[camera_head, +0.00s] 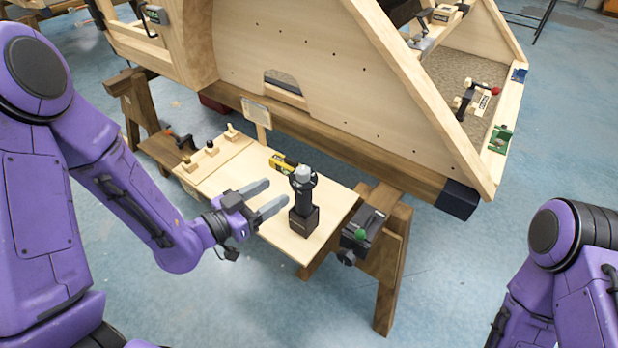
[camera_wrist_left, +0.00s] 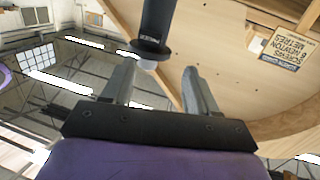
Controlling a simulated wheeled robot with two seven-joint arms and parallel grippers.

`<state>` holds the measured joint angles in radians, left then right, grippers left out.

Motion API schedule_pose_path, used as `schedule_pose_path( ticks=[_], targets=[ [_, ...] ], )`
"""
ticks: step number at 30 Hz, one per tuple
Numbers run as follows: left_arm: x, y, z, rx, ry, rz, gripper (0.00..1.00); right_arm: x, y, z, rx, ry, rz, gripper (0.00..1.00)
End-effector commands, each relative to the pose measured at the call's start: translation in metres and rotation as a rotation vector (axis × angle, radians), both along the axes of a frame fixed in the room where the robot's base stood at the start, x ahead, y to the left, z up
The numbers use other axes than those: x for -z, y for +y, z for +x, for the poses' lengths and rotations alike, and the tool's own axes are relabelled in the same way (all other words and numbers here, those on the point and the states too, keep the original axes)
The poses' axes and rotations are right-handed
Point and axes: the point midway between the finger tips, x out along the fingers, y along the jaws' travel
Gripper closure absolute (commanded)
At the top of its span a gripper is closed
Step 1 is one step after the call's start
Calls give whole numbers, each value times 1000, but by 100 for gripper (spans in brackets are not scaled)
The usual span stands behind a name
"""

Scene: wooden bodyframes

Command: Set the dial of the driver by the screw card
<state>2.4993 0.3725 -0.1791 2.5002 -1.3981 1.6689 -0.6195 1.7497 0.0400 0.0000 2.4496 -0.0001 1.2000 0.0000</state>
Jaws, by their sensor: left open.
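The black driver (camera_head: 300,205) stands upright on its square base on the pale wooden bench. A grey dial (camera_head: 303,173) is at its top, above a black collar. My left gripper (camera_head: 275,196) is open and empty, just left of the driver, fingers pointing toward it. In the left wrist view the driver (camera_wrist_left: 155,22) and its dial (camera_wrist_left: 147,64) show beyond the finger gap (camera_wrist_left: 160,80). The screw card (camera_wrist_left: 288,50) shows there upside down, reading "SCREWS 6 NEWTON METRES"; it also shows in the head view (camera_head: 257,112). The dial's setting is unreadable. My right gripper is outside the frame.
A yellow-and-black box (camera_head: 281,162) lies behind the driver. Wooden pegs (camera_head: 212,147) stand at the bench's left. The large wooden bodyframe (camera_head: 320,85) rises close behind.

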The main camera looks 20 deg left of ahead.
Motion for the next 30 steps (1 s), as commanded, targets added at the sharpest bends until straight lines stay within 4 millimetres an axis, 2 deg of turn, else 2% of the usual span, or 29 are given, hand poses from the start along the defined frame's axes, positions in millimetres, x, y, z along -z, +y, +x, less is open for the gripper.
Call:
schedule_pose_path(
  ticks=[3,5,9,11,15,19,23,30],
  targets=[
    [-16,-8,0,57,-92,-1,42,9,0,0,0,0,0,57],
    [-16,-11,4,65,-103,3,42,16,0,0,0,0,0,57],
    [-11,-25,21,66,-105,6,42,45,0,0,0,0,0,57],
    [-22,-33,34,66,-97,5,42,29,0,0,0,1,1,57],
    [-22,-51,60,65,-96,2,42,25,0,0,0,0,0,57],
    [-21,-62,76,62,-95,3,42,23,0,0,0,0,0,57],
    [-21,-67,84,62,-93,1,42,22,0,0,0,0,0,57],
    [-20,-68,84,61,-93,1,42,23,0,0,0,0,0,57]
  ],
)
